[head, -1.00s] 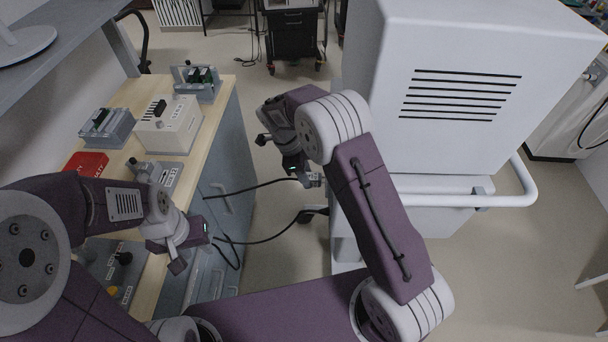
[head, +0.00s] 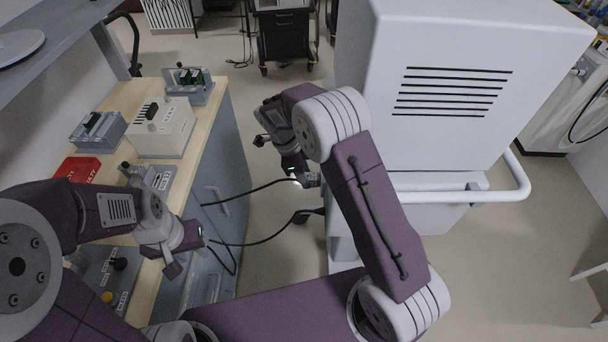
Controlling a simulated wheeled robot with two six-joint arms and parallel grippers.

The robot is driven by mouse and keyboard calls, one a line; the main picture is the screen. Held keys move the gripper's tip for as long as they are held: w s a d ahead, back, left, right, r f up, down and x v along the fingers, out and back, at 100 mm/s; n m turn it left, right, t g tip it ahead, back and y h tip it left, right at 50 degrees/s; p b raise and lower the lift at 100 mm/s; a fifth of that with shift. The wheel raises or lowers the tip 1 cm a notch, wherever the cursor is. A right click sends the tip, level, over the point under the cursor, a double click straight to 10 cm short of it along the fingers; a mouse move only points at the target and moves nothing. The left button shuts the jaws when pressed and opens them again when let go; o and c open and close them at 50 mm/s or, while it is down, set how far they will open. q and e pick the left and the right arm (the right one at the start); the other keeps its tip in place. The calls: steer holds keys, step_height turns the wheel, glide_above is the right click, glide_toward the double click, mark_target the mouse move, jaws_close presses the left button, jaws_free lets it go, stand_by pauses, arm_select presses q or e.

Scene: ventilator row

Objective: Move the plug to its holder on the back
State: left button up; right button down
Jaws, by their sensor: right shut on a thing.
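My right gripper (head: 302,181) is between the bench and the large white ventilator cabinet (head: 440,150), near the cabinet's left side. It is shut on the plug, which is mostly hidden by the fingers. A black cable (head: 250,191) runs left from it towards the bench front. My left gripper (head: 180,262) hangs at the bench's front edge. Its fingers are small and partly hidden, so I cannot tell its opening. A second stretch of black cable (head: 262,241) loops between the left gripper and the cabinet's foot. The holder on the back cannot be made out.
A white handle rail (head: 430,196) sticks out from the cabinet. A black cart (head: 286,38) stands behind. Floor between bench and cabinet is open.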

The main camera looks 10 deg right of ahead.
steer(key=shift+d, duration=0.1)
steer(key=c, duration=1.3)
jaws_free()
steer(key=o, duration=0.4)
steer(key=shift+c, duration=0.2)
steer(key=v, duration=0.9)
steer(key=shift+p, duration=0.3)
